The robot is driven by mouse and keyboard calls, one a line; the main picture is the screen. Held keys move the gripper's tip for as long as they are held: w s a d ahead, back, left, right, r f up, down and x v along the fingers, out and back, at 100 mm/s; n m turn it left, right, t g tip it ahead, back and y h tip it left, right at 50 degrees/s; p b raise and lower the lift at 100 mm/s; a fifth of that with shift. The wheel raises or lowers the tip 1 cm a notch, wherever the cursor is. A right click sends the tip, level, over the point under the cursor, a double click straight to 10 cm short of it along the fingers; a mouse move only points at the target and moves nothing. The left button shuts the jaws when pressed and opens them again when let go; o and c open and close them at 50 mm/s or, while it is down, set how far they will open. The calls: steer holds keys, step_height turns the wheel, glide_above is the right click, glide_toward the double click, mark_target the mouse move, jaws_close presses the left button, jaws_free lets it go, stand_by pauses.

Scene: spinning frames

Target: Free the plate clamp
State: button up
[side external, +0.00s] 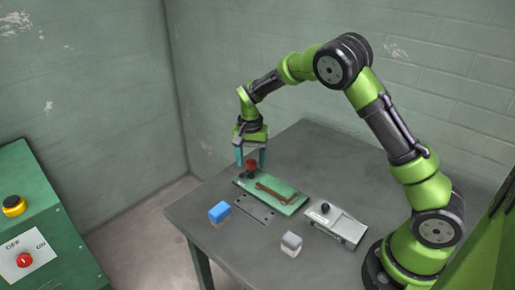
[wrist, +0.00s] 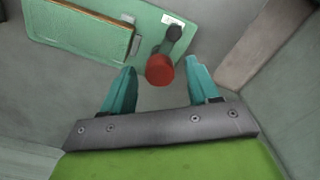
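The plate clamp is a green base plate (side external: 290,208) on the table, with a brown strip (side external: 275,191) along its top. At its far left end is a red knob (side external: 251,165) by a dark piece. In the wrist view the red knob (wrist: 159,69) joins a dark-ended lever (wrist: 173,34) on the green plate (wrist: 65,40). My gripper (side external: 251,160) points down over that end. It is open, its teal fingers on either side of the knob with visible gaps; the wrist view shows the open gripper (wrist: 160,75) too. I cannot tell whether the tips reach knob height.
A flat grey plate with holes (side external: 253,209) lies in front of the clamp. A blue-and-white block (side external: 219,212) and a grey-and-white block (side external: 291,244) stand nearer the front edge. A grey metal fixture with a black knob (side external: 345,227) is to the right. The table's back is clear.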

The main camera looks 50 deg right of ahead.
mark_target(251, 160)
step_height(251, 160, up, 17)
stand_by(0.6)
steer(key=shift+f, duration=0.1)
steer(key=s+a+r+n+t+y, duration=0.1)
steer(key=s+a+n+t, duration=0.2)
steer(key=s, duration=0.9)
steer(key=s+a+r+n+t+y, duration=0.1)
steer(key=s+a+n+t, duration=0.3)
steer(key=s, duration=0.8)
steer(key=shift+s+r, duration=0.15)
steer(key=shift+r, duration=0.05)
